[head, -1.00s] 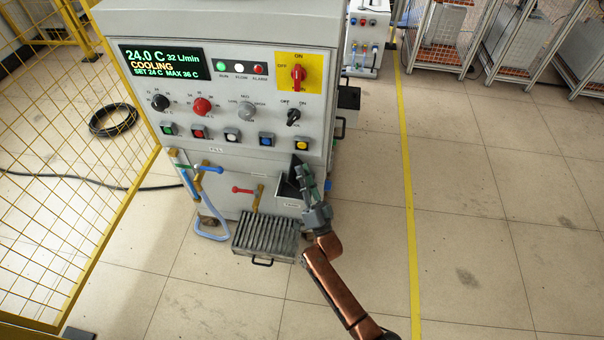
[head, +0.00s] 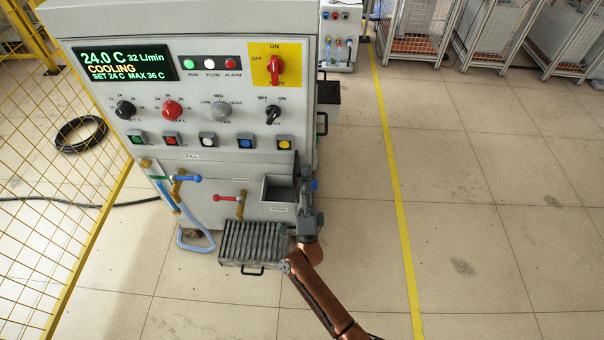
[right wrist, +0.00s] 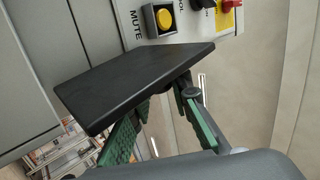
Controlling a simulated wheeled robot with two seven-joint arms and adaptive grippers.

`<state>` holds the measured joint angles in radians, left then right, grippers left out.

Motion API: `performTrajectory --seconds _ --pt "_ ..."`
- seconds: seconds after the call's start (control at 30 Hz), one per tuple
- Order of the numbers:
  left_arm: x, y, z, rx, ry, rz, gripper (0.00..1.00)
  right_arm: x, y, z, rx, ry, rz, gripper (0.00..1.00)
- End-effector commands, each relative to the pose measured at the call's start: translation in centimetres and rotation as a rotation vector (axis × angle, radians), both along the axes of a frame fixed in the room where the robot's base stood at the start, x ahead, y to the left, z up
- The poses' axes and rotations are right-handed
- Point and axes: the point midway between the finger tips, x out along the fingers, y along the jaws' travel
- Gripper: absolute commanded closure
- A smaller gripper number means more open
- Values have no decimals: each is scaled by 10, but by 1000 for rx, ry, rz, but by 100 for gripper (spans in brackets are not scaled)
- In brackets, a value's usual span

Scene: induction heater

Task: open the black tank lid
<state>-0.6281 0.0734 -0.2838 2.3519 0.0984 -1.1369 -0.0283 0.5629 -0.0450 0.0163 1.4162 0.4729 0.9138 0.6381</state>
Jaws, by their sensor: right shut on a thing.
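The black tank lid (right wrist: 130,82) fills the upper middle of the right wrist view as a flat, dark, tilted plate. In the head view it is a thin dark edge (head: 296,166), raised at the right side of the grey tank opening (head: 279,188). The opening shows uncovered at the machine's lower right. My right gripper (head: 306,186) is at the lid, to the right of the opening. Its green-padded fingers (right wrist: 163,105) are shut on the lid at its near edge; the exact contact is partly hidden. My left gripper is not in view.
The grey machine's control panel (head: 200,95) is above the tank. A red-handled valve (head: 231,198) and a finned grey tray (head: 252,244) are left of my right arm. A yellow mesh fence (head: 50,210) stands at left.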

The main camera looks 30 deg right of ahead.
Motion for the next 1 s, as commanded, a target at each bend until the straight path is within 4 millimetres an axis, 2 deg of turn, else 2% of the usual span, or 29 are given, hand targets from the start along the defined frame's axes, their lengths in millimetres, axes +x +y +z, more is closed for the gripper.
performTrajectory --seconds 0.03,0.47,0.5,0.7,1.0 --pt "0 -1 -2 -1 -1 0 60 0 1 -5 7 4 1 100" --pt "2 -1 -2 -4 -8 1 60 -1 0 -4 12 1 2 100" --pt "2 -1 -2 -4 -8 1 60 -1 0 -4 12 1 2 80" --pt "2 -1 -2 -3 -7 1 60 0 0 -2 11 -2 0 66" --pt "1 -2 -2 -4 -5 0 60 -1 -1 -2 11 -4 0 64"
